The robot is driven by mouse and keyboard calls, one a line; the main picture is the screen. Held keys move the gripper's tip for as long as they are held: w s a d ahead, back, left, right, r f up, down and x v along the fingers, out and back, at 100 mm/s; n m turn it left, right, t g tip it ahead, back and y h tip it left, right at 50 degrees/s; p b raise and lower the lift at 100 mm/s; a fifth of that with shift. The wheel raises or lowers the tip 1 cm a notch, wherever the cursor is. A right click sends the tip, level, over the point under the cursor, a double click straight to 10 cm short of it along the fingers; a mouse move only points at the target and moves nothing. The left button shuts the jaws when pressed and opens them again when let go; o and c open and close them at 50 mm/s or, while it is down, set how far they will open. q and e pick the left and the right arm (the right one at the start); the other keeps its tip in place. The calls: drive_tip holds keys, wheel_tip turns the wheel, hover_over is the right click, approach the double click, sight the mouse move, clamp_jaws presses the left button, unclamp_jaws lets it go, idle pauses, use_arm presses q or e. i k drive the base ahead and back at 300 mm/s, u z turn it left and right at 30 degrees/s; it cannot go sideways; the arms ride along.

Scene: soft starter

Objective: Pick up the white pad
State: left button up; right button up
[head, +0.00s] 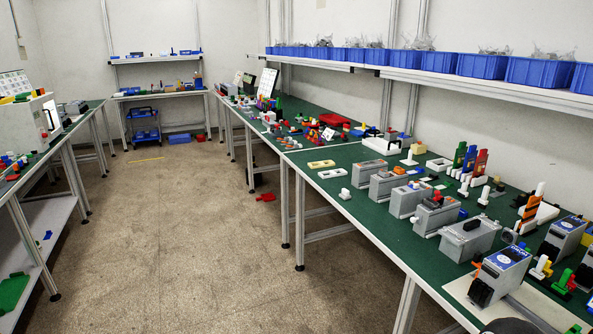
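A small flat white piece (331,173), which may be the white pad, lies on the green top of the long right table (330,189), near its front edge. A similar flat cream piece (321,164) with marks on it lies just behind it. I cannot tell for certain which white thing is the pad. A larger pale sheet (462,293) lies under grey devices at the lower right. Neither of my grippers is in view.
Several grey box devices (470,238) line the right table, with small white and coloured parts behind them. Blue bins (482,65) stand on the shelf above. The floor (190,240) is mostly open. A red piece (266,197) lies on it near the table legs.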

sight(345, 195)
drive_tip(key=z, duration=0.15)
drive_tip(key=i, duration=1.1)
drive_tip(key=z, duration=0.2)
